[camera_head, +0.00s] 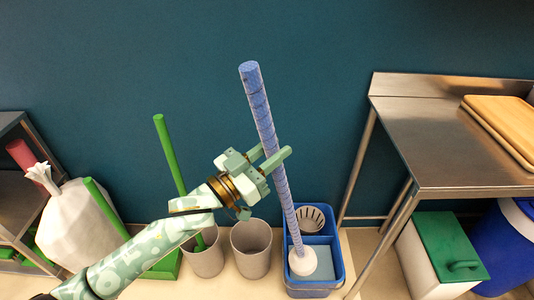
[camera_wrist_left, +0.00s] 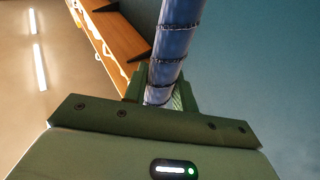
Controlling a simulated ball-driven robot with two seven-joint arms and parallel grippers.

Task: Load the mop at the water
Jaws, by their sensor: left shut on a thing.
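The mop has a long blue handle (camera_head: 262,110) with dark rings and a pale round head (camera_head: 302,262). It stands slightly tilted, its top leaning left. My left gripper (camera_head: 272,164) is shut on the handle around its middle. The left wrist view also shows the handle (camera_wrist_left: 170,50) between the fingers. The blue mop bucket (camera_head: 336,262) stands on the floor below, with light blue water (camera_head: 323,264) in its front part and a pale wringer basket (camera_head: 311,218) at the back. The mop head is over the water part; I cannot tell how deep it sits. My right gripper is not in view.
Two grey bins (camera_head: 251,262) stand left of the bucket, with a green stick (camera_head: 168,152) in one. A white sack (camera_head: 75,225) is further left. A steel table (camera_head: 440,140) stands right, above a green-lidded bin (camera_head: 450,245). A teal wall is behind.

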